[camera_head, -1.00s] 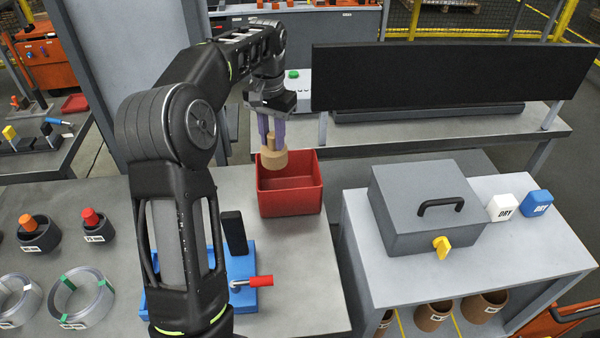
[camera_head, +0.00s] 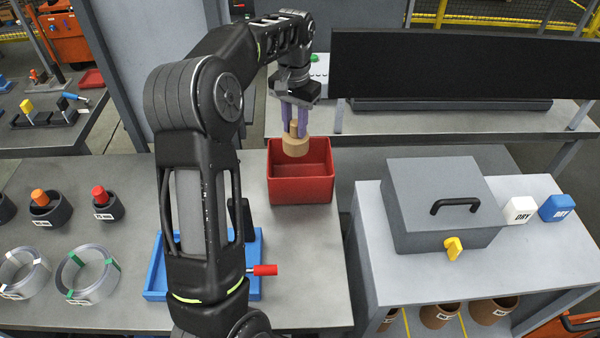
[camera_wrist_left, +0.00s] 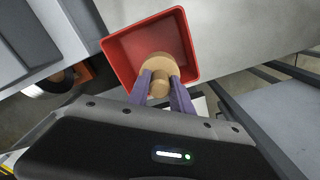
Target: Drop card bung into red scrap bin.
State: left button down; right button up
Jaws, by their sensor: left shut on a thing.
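The card bung (camera_head: 296,146) is a tan round plug with a narrower knob on top. My left gripper (camera_head: 297,130) is shut on its knob with purple fingers and holds it upright over the red scrap bin (camera_head: 301,190). The bin is an open box on the left bench. In the left wrist view the bung (camera_wrist_left: 160,70) shows against the bin's opening, inside its rim (camera_wrist_left: 112,60), with the gripper fingers (camera_wrist_left: 161,88) on either side of the knob. How far the bung is above the bin floor is hard to tell. My right gripper is not in view.
A grey lidded box (camera_head: 440,200) stands on the table to the right, with white (camera_head: 518,210) and blue (camera_head: 557,208) blocks beside it. A blue tray (camera_head: 154,280) with a red-handled tool lies partly behind my arm. Coiled strip (camera_head: 88,275) lies at left. A dark panel (camera_head: 450,65) stands behind.

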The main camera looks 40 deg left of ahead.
aim_at(295, 134)
pick_arm(q)
jog(key=shift+f, duration=1.65)
jog(key=c, duration=1.1)
grip_release()
jog(key=shift+o, duration=0.2)
notch_tip(295, 134, up, 6)
jog(key=shift+f+b, duration=0.2)
jog(key=shift+b, duration=0.55)
jog(key=shift+r+p, duration=0.75)
jog(key=shift+r, duration=0.4)
jog(key=shift+f, duration=0.1)
